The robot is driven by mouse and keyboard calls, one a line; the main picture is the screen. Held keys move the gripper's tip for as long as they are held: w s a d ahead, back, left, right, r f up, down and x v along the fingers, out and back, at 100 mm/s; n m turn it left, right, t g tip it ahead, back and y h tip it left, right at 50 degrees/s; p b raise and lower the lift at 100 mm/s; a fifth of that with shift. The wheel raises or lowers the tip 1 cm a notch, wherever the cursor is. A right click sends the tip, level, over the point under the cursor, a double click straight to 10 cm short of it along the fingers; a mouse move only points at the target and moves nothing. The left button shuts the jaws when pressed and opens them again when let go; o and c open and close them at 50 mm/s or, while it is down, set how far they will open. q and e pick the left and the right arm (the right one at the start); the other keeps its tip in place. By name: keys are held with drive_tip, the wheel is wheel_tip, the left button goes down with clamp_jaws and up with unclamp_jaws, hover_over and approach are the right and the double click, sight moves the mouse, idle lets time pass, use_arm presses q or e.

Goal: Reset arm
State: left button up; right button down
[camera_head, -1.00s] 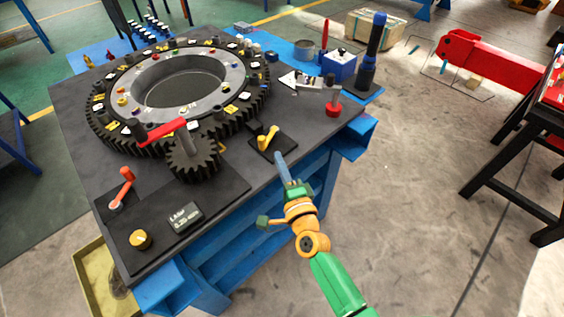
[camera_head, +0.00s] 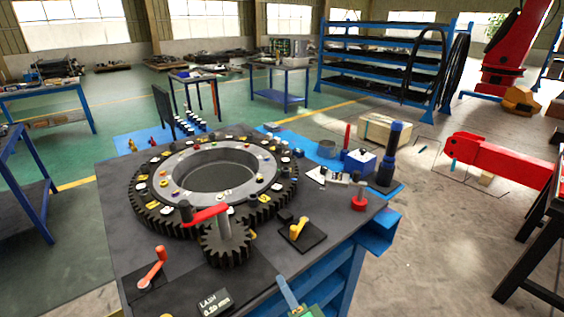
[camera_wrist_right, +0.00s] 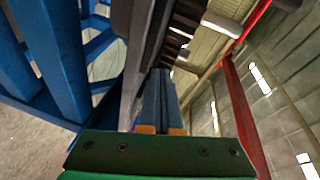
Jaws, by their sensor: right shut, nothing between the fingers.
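My right gripper (camera_head: 287,290) shows at the bottom edge of the head view, mostly cut off, with blue fingers and a green body. It is at the near edge of the dark worktable (camera_head: 130,250), below the yellow lever (camera_head: 298,229) in the picture and apart from it. In the right wrist view its two blue fingers (camera_wrist_right: 160,100) lie close together, shut, with nothing seen between them. My left gripper is not in view.
The table holds a large toothed ring (camera_head: 150,215), a small gear (camera_head: 227,250) with a red handle, an orange lever (camera_head: 152,268) and a red knob (camera_head: 359,200). Blue table framing (camera_wrist_right: 50,60) is close at left in the wrist view.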

drive_tip(key=s+d+f+n+g+h, duration=0.35)
drive_tip(key=s+d+n+g, duration=0.35)
drive_tip(key=s, duration=0.4)
drive_tip(key=s+d+f+n+g+h, duration=0.3)
drive_tip(key=s+d+f+n+g, duration=0.15)
drive_tip(key=s+d, duration=0.6)
wheel_tip(320, 180, down, 11)
drive_tip(key=s+a, duration=0.2)
drive_tip(key=s+d+f+n+g, duration=0.1)
drive_tip(key=s+d+f+g, duration=0.1)
drive_tip(key=s+f, duration=1.1)
wheel_tip(320, 180, down, 3)
drive_tip(key=shift+s+d+r, duration=0.15)
drive_tip(key=shift+s+d, duration=0.1)
drive_tip(key=shift+s, duration=0.1)
drive_tip(key=shift+g, duration=0.25)
